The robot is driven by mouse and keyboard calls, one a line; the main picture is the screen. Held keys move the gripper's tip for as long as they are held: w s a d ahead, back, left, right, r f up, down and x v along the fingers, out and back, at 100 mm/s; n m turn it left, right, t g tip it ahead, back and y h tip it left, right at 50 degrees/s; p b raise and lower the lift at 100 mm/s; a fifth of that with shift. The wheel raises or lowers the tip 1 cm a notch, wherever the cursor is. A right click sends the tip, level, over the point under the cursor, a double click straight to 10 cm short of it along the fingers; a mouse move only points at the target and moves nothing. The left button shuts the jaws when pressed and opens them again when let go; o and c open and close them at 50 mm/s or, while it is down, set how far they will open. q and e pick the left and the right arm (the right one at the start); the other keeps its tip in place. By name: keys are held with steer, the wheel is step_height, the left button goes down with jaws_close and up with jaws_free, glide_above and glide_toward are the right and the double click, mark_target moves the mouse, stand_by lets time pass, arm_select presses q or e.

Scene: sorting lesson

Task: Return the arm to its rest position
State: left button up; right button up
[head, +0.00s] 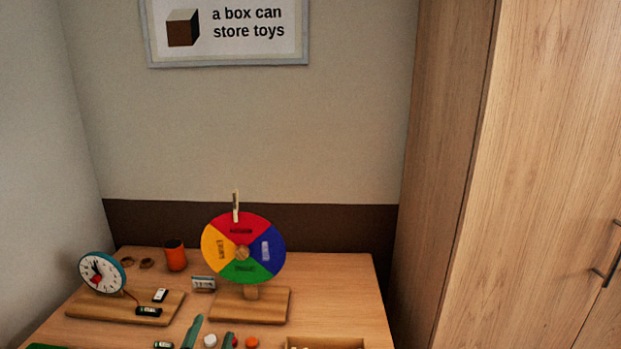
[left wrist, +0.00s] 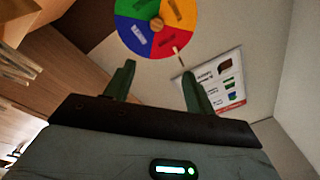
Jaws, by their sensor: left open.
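My left gripper (head: 211,335) shows at the bottom edge of the head view, its two dark green fingers spread apart. It also shows in the left wrist view (left wrist: 159,85), open, with nothing between the fingers. The rest of the left arm is out of the head view. In the wrist view a colour wheel (left wrist: 135,38) and a wall poster (left wrist: 220,78) lie beyond the fingertips, apart from them. My right gripper is in neither view.
The wooden table (head: 335,280) bears the colour wheel (head: 245,272) on a stand, a toy clock (head: 93,285), an orange cup (head: 176,257) and small cells (head: 148,311). A wooden tray (head: 340,342) is at the front. A tall cabinet (head: 540,170) stands at right.

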arm_select(q)
steer(key=s+f+n+g+p, duration=0.1)
steer(key=s+f+n+g, duration=0.1)
steer(key=s+f, duration=0.5)
steer(key=s+a+f+n+g+h+p, duration=0.1)
steer(key=s+f+g, duration=0.4)
steer(key=s, duration=1.3)
steer(key=s+f+n+g+p, duration=0.2)
steer(key=s+f+n+g, duration=0.1)
steer(key=s+f, duration=0.8)
steer(key=shift+s+a+n+g+p, duration=0.3)
steer(key=shift+s+n, duration=0.4)
steer(key=shift+s, duration=0.15)
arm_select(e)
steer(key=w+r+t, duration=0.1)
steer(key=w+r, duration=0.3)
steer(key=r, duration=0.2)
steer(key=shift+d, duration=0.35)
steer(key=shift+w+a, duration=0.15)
